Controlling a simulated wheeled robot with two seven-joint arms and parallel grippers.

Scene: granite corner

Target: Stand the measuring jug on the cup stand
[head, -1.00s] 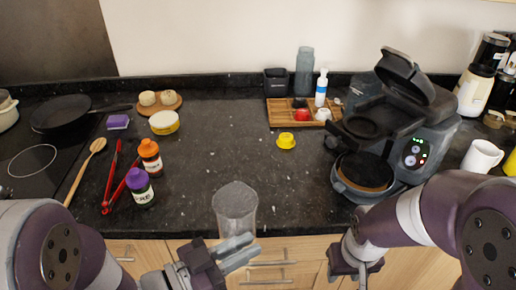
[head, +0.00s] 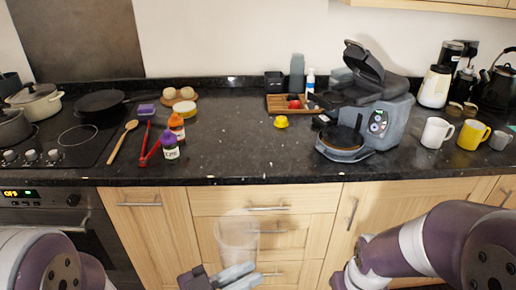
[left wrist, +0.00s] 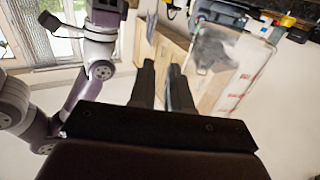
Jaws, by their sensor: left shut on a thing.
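The clear measuring jug (head: 237,238) is upright in the head view, in front of the wooden drawers and below the counter edge. My left gripper (head: 238,275) is shut on it near its lower part. A low piece with tan rounded parts (head: 462,107), at the back right of the counter, may be the cup stand; I cannot tell for sure. My right gripper is mostly cut off at the bottom edge, its fingers hidden.
The dark counter (head: 225,155) has clear room in its middle. A waffle maker (head: 365,115) stands open to the right. A white mug (head: 436,132) and a yellow mug (head: 472,135) stand farther right. Bottles (head: 170,147), red tongs (head: 146,150) and a hob lie left.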

